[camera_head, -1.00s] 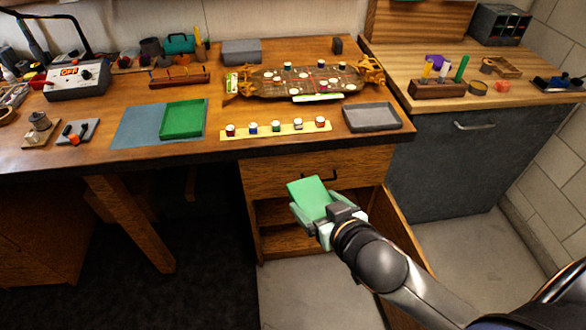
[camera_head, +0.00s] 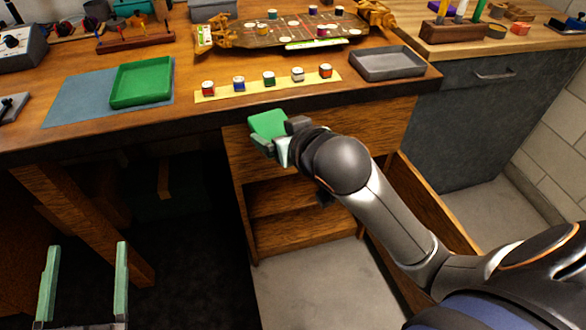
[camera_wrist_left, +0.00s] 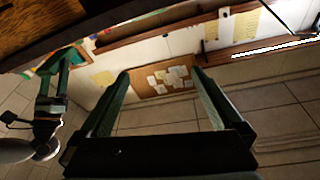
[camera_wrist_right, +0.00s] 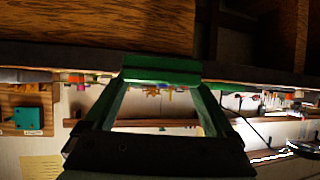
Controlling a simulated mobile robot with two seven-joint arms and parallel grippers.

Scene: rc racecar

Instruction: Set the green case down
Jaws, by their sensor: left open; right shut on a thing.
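My right gripper (camera_head: 286,138) is shut on the green case (camera_head: 268,124) and holds it in front of the table's front edge, over the drawer front. In the right wrist view the green case (camera_wrist_right: 160,70) sits between the fingertips. My left gripper (camera_head: 84,282) is open and empty at the lower left, below the table. Its two fingers also show apart in the left wrist view (camera_wrist_left: 158,88). A green tray (camera_head: 141,82) lies on a blue-grey mat (camera_head: 70,100) at the left of the table.
A yellow strip with several small coloured jars (camera_head: 269,79) lies near the table's front edge. A grey tray (camera_head: 388,64) is right of it. A circuit board (camera_head: 285,38) lies behind. A low wooden cabinet (camera_head: 280,204) stands open below. The front table edge lies close to the case.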

